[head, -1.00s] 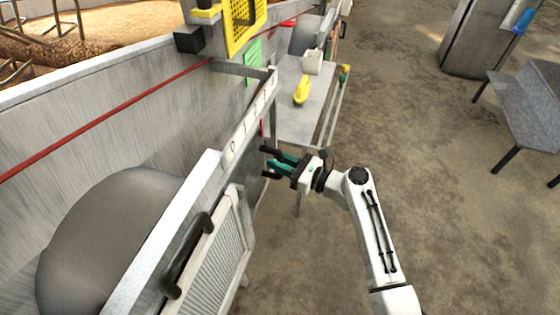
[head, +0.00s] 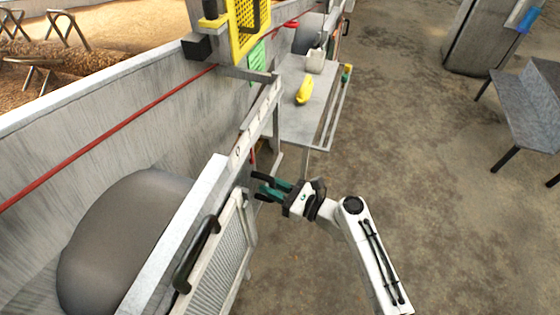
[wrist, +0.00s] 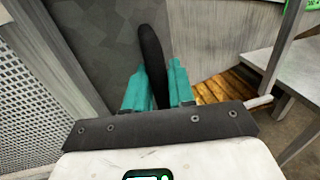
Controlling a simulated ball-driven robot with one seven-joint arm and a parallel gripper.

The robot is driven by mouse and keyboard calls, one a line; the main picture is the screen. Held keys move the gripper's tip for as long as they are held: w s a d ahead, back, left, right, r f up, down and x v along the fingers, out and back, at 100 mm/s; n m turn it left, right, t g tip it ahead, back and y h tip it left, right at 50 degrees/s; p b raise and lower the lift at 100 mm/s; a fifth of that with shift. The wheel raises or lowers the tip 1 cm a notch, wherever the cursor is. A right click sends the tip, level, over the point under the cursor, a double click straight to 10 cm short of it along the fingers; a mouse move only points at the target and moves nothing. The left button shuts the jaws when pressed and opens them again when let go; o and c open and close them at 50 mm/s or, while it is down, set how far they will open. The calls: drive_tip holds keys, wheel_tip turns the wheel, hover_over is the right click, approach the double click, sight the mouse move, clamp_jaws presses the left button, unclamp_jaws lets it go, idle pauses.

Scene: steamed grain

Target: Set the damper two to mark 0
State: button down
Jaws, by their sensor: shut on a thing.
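My gripper (head: 264,187) is beside the pale rail (head: 222,172) with small marks, level with its near part. In the wrist view its teal fingers (wrist: 154,88) are shut on a black handle (wrist: 151,50), which stands between them against a dark grey mottled plate (wrist: 105,30). A mark that looks like 0 (head: 238,152) shows on the rail, with further marks beyond it too small to read. No pointer can be made out, so I cannot tell the damper's exact setting.
A louvred panel (head: 215,262) with its own black handle (head: 196,254) is on the near side. Beyond my gripper is a grey side table (head: 290,122) with a yellow object (head: 304,90). A metal bench (head: 525,105) stands at right. The floor (head: 430,190) between is clear.

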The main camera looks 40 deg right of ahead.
drive_tip(key=s+a, duration=0.2)
drive_tip(key=a, duration=0.1)
drive_tip(key=shift+a+f+p, duration=0.1)
drive_tip(key=shift+a+p, duration=0.2)
drive_tip(key=c, duration=1.1)
unclamp_jaws()
drive_tip(key=shift+s+a, duration=0.1)
drive_tip(key=v, duration=1)
drive_tip(key=shift+s+b, duration=0.35)
drive_tip(key=shift+b, duration=0.05)
